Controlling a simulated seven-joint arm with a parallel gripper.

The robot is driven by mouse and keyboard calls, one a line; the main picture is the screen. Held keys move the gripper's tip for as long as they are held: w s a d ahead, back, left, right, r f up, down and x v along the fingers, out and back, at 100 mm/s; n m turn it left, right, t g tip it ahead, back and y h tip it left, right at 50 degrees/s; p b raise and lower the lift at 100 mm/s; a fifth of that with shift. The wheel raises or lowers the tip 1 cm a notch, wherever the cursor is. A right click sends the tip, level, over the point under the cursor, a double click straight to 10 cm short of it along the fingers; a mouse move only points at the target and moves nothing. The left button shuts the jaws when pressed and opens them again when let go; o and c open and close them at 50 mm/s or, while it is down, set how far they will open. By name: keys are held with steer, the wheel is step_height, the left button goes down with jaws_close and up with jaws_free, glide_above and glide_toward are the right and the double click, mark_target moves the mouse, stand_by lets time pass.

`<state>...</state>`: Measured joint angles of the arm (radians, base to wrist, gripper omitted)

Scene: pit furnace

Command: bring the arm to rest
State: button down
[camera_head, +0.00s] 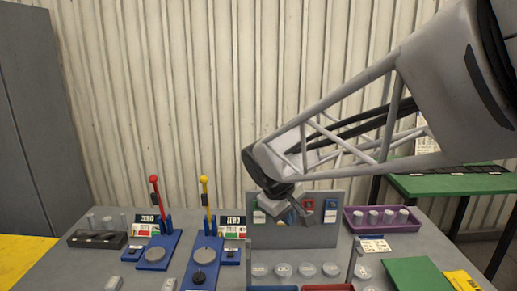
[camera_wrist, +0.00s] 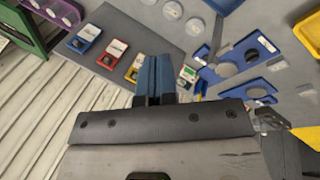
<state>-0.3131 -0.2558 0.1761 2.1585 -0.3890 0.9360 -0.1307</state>
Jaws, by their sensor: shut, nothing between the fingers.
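My arm reaches in from the upper right in the head view. My gripper (camera_head: 292,215) hangs at its end, in front of an upright grey panel (camera_head: 290,236) on the table. In the wrist view my gripper (camera_wrist: 155,58) shows two blue fingers side by side, closed together with nothing held. In that view the fingertips overlap the grey panel (camera_wrist: 185,35), which carries red, yellow and blue tags. The gap between fingers and panel cannot be told.
Blue stands with a red-tipped lever (camera_head: 154,185) and a yellow-tipped lever (camera_head: 204,188) are on the left. A purple tray (camera_head: 350,224) holds several pale cylinders. Several round pale dishes (camera_head: 307,269) lie in front of the panel. A green plate (camera_head: 412,273) lies front right.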

steer(key=s+d+f+m+y, duration=0.1)
steer(key=s+d+m, duration=0.3)
steer(key=s, duration=0.7)
steer(key=s+d+f+m+y, duration=0.1)
steer(key=s+d+m, duration=0.2)
steer(key=s+d, duration=0.4)
steer(key=s, duration=0.5)
steer(key=shift+d+f+m+y, duration=0.25)
steer(key=shift+d+m+y, duration=0.1)
steer(key=shift+m+y, duration=0.05)
